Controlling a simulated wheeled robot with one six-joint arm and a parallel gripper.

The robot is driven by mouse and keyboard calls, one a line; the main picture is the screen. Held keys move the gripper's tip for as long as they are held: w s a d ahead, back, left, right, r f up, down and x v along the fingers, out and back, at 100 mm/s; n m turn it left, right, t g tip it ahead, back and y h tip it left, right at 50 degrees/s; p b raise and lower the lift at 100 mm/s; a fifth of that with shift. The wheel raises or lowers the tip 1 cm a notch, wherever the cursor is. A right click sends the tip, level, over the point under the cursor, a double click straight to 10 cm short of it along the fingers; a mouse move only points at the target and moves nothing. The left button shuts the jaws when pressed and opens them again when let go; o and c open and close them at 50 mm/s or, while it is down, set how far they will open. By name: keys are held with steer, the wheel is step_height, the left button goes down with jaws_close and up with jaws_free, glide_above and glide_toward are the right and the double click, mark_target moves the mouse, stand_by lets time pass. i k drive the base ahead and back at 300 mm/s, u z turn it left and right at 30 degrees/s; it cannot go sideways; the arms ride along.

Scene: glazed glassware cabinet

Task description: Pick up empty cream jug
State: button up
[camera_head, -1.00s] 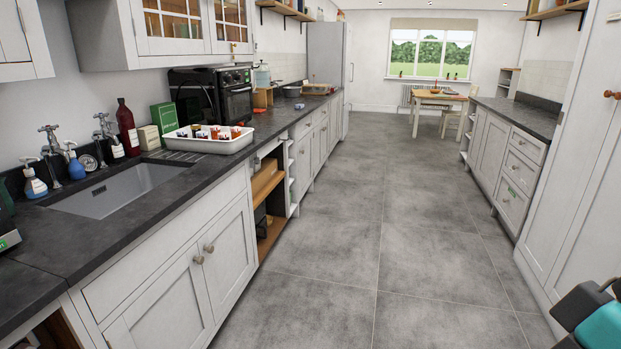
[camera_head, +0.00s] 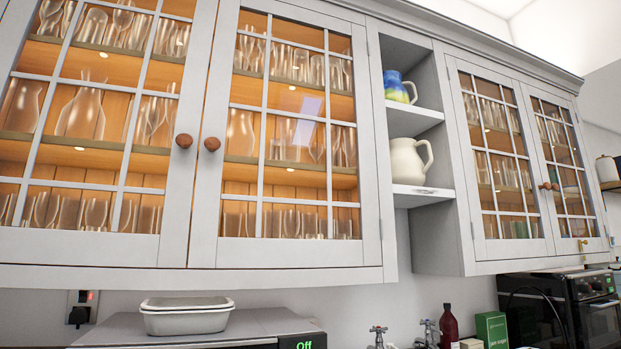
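A cream jug (camera_head: 407,162) stands upright on the lower open shelf (camera_head: 421,190) between two pairs of glazed cabinet doors. Its handle points right. Its inside is hidden, so I cannot tell whether it is empty. A smaller blue, green and yellow patterned jug (camera_head: 398,86) stands on the shelf above it. My gripper is not in view.
Closed glazed doors (camera_head: 270,140) with glassware behind them flank the open shelves. Below are a white lidded dish (camera_head: 187,318) on a grey appliance, taps (camera_head: 378,337), a dark red bottle (camera_head: 449,326), a green box (camera_head: 491,329) and a black oven (camera_head: 560,310).

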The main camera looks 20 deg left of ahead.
mark_target(408, 168)
steer(key=u, duration=0.15)
steer(key=i, duration=0.25)
steer(key=z, duration=1.4)
steer(key=i, duration=1.45)
steer(key=u, duration=1.55)
